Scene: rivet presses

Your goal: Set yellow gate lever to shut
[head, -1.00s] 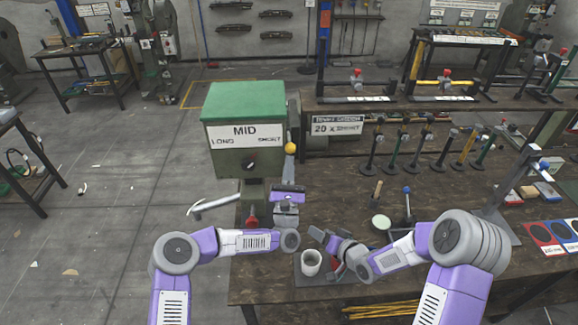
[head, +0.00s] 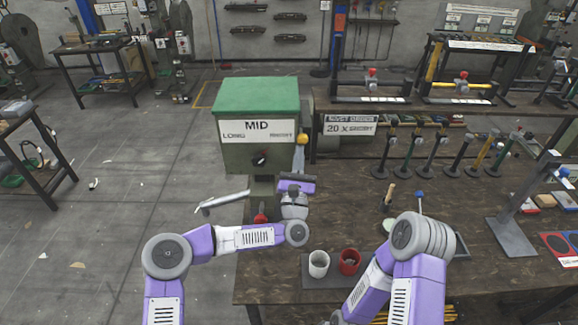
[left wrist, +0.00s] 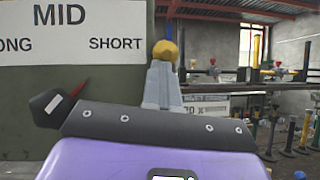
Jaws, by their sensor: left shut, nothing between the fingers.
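The yellow gate lever shows as a yellow ball knob (head: 302,140) at the right side of the green-topped press box (head: 258,98). The knob also shows in the left wrist view (left wrist: 165,52), right at the tips of my grey fingers. My left gripper (head: 300,163) points up just below the knob and is shut with nothing in it. Whether the fingertips touch the knob I cannot tell. The lever's arm is mostly hidden behind my fingers. My right gripper is not in view; only its arm shows at the lower right.
A white cup (head: 318,263) and a red cup (head: 350,261) stand on the bench. Several upright tools stand at the back right. Open floor lies to the left.

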